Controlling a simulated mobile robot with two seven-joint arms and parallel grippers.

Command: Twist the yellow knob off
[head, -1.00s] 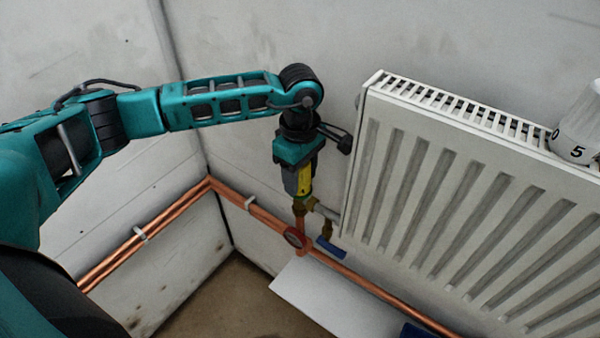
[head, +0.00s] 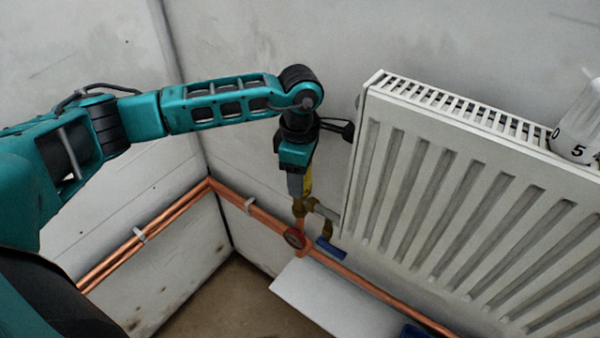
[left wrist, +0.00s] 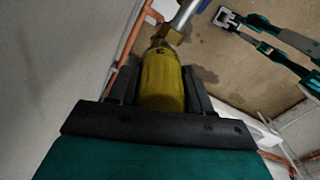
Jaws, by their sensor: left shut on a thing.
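The yellow knob (left wrist: 162,82) sits upright on the brass valve (head: 301,207) at the left end of the radiator. In the left wrist view it lies between my two dark fingers, with a small dark mark near its far end. My left gripper (head: 301,186) comes down from above and is shut on the knob. In the head view the fingers and the gripper body hide most of the knob, leaving a yellow strip on its right side. The brass valve body also shows beyond the knob in the left wrist view (left wrist: 168,36). My right gripper is not in the head view.
The white radiator (head: 440,190) stands right of the gripper. Copper pipes (head: 160,228) run along the wall below. A white panel (head: 325,298) lies below.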

